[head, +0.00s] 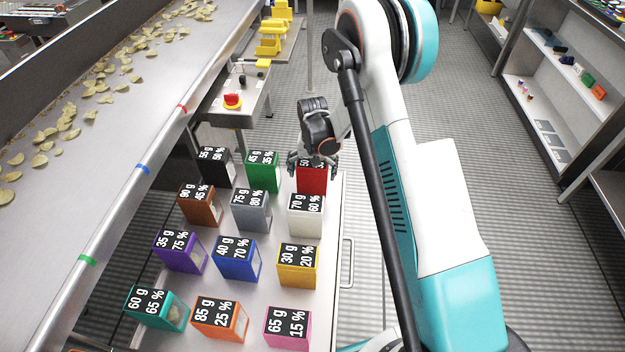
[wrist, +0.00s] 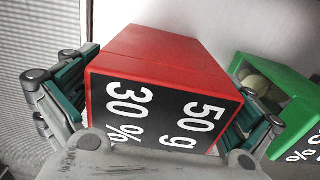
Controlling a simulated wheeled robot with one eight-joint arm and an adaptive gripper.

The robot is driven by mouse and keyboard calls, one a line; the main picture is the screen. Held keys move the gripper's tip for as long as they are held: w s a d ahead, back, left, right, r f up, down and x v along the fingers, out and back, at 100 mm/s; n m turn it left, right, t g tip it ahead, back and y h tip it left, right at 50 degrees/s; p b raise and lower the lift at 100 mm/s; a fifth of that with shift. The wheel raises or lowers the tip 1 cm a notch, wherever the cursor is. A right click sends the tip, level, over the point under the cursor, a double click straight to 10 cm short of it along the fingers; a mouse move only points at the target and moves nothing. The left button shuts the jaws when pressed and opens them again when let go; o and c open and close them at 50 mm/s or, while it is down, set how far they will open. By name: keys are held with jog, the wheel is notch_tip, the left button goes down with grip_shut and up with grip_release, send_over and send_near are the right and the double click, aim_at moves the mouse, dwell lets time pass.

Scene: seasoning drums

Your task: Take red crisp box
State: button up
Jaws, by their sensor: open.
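The red crisp box (head: 311,179) stands at the far right corner of the white cart top, partly hidden by my gripper in the head view. In the wrist view the red box (wrist: 170,58) fills the middle, and its black label reads 50 g and 30 %. My gripper (head: 313,160) is over the box from above. In the wrist view the open fingers of my gripper (wrist: 158,100) lie on both sides of the box. I cannot tell whether either finger touches it.
The green box (head: 263,171) stands just left of the red one; it also shows in the wrist view (wrist: 275,85). The white box (head: 305,215) stands in front. Several other coloured boxes fill the cart top (head: 335,225). A conveyor (head: 120,140) with crisps runs along the left.

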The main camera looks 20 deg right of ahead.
jog(key=c, duration=1.1)
jog(key=shift+r, duration=0.1)
